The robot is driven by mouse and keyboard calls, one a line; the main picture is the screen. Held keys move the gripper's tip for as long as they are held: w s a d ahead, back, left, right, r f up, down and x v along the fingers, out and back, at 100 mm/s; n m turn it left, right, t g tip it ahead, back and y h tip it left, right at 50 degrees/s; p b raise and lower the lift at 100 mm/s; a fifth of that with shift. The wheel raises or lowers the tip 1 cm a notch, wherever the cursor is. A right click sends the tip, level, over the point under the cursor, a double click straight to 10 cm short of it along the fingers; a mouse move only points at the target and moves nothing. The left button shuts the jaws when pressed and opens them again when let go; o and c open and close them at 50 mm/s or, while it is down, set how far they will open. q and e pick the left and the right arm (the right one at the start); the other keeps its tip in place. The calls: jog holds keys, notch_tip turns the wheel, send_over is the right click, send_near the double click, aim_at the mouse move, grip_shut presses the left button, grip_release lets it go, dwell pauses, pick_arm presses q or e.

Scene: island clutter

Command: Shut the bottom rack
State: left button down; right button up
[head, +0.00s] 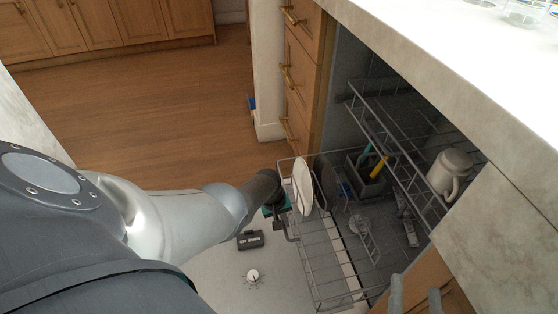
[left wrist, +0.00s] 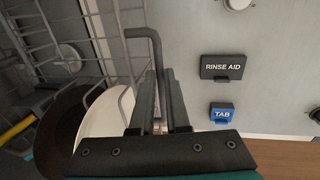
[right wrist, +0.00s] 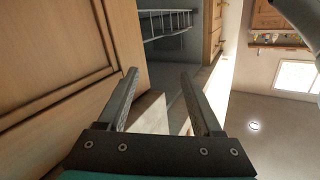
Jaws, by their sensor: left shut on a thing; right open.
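The bottom rack (head: 322,250) is a grey wire rack, pulled out from the dishwasher over its lowered door (head: 225,275). It holds a white plate (head: 302,186), a dark plate (head: 325,180) and a dark cutlery basket (head: 368,184) with yellow and teal utensils. My left gripper (head: 280,206) is at the rack's front edge. In the left wrist view its fingers (left wrist: 160,85) are shut on the rack's bent grey handle (left wrist: 147,38). My right gripper (head: 416,295) is open and empty beside a wooden cabinet front; its spread fingers (right wrist: 158,78) show in the right wrist view.
The upper rack (head: 385,135) sits above, with a white mug (head: 450,174) at its right. Wooden drawers (head: 303,75) stand left of the opening. A pale counter (head: 450,70) overhangs it. The wooden floor (head: 150,110) at the left is clear.

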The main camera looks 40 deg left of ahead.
pick_arm(q)
jog(key=shift+d, duration=0.1)
jog(key=c, duration=0.9)
grip_release()
